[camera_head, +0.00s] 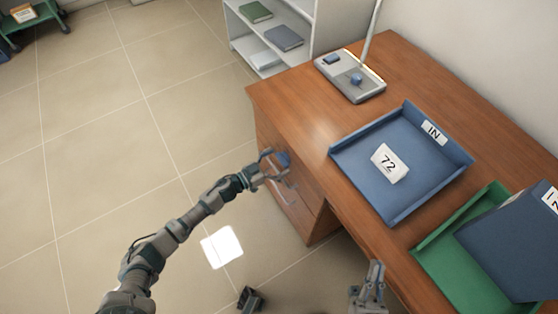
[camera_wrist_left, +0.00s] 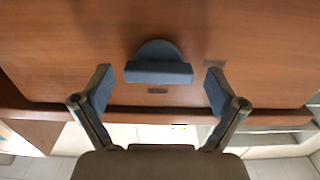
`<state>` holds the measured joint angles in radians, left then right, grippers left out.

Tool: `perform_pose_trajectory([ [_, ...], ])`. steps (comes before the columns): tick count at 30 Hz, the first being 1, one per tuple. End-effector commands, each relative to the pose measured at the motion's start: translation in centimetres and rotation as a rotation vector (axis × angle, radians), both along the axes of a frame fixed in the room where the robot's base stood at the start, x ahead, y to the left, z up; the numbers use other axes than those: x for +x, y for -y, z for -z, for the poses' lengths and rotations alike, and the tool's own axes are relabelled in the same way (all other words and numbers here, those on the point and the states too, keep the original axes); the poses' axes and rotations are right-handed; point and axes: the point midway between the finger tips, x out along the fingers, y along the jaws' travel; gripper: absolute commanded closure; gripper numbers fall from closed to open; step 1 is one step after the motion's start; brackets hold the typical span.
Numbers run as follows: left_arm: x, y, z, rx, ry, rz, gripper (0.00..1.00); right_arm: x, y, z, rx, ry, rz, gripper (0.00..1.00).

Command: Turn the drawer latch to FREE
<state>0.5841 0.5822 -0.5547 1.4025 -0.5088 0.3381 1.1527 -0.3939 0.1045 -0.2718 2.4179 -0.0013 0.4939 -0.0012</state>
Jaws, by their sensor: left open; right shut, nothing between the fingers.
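The drawer latch (camera_head: 283,158) is a small blue knob on the wooden desk's drawer front. In the left wrist view the latch (camera_wrist_left: 158,72) has a round base and a wide bar lying across the picture. My left gripper (camera_head: 279,170) is open at the latch. In the left wrist view its two fingers stand on either side of the bar, with a gap at each end. Small dark plates lie on the wood near the latch, their lettering too small to read. My right gripper (camera_head: 372,272) is shut and empty, near the desk's front edge.
On the desk top (camera_head: 300,105) stand a blue IN tray (camera_head: 395,213) with a card marked 72, a green tray (camera_head: 432,250) with a blue box-like thing over it, and a grey lamp base (camera_head: 340,85). A white shelf (camera_head: 243,35) stands behind.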

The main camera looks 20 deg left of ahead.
Motion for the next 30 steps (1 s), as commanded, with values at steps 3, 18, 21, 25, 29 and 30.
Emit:
perform_pose_trajectory([
  [3,0.05,0.02,-0.02,0.000,0.000,0.000,0.04,-0.02,0.00,-0.06,0.001,0.003,0.000,1.00],
  [18,0.05,-0.05,-0.03,0.002,0.001,-0.002,0.64,0.20,-0.01,0.07,0.000,-0.001,-0.001,1.00],
  [21,0.06,-0.06,-0.05,0.009,0.007,-0.002,0.64,0.23,-0.03,0.04,0.000,-0.003,-0.001,1.00],
  [25,0.07,-0.09,-0.10,0.036,0.028,-0.003,0.64,0.37,-0.08,0.05,-0.004,-0.014,-0.001,1.00],
  [29,0.09,-0.11,-0.16,0.088,0.069,-0.004,0.64,0.76,-0.14,0.36,-0.016,-0.050,-0.001,1.00],
  [30,0.08,-0.10,-0.19,0.110,0.086,-0.004,0.64,0.97,-0.09,0.65,-0.024,-0.070,0.000,1.00],
])
